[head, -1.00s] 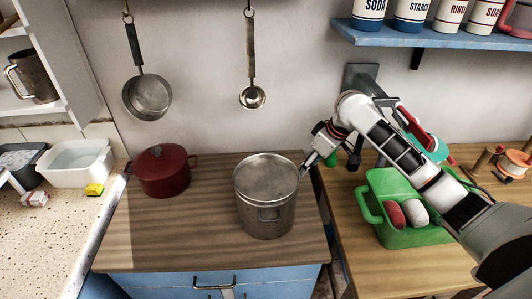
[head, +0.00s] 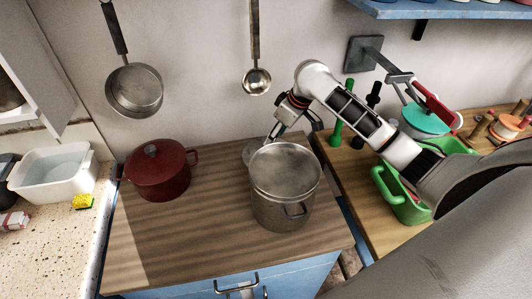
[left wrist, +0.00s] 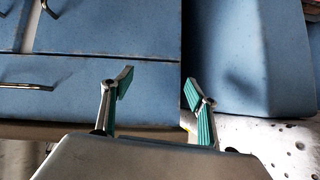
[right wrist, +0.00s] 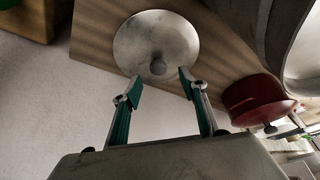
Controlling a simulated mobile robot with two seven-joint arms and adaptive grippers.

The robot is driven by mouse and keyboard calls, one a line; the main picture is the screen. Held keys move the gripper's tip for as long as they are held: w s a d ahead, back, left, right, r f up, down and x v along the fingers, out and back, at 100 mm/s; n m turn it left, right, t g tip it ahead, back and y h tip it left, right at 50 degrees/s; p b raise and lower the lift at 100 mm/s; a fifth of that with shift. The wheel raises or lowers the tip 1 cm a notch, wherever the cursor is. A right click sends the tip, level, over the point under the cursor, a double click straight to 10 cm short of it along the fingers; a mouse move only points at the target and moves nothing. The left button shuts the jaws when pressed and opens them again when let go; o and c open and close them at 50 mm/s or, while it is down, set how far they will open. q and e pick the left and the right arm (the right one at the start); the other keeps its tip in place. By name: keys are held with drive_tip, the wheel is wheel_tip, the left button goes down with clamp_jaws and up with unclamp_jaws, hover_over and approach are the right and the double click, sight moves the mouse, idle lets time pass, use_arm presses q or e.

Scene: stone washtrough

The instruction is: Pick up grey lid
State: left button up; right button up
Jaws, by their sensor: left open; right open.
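In the head view this gripper (head: 273,133) is above and behind the pot, close to the lid. My left gripper (left wrist: 158,88) is open and empty in front of blue cabinet fronts, outside the head view.
A red pot (head: 160,172) stands left of the steel pot; it also shows in the right wrist view (right wrist: 258,100). A pan (head: 135,90) and a ladle (head: 257,81) hang on the wall. A green basket (head: 402,200) is at right. The counter's front left is clear.

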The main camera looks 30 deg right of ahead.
drive_tip(key=x, duration=0.5)
drive_tip(key=shift+w+f, duration=0.3)
drive_tip(key=shift+w, duration=0.05)
clamp_jaws()
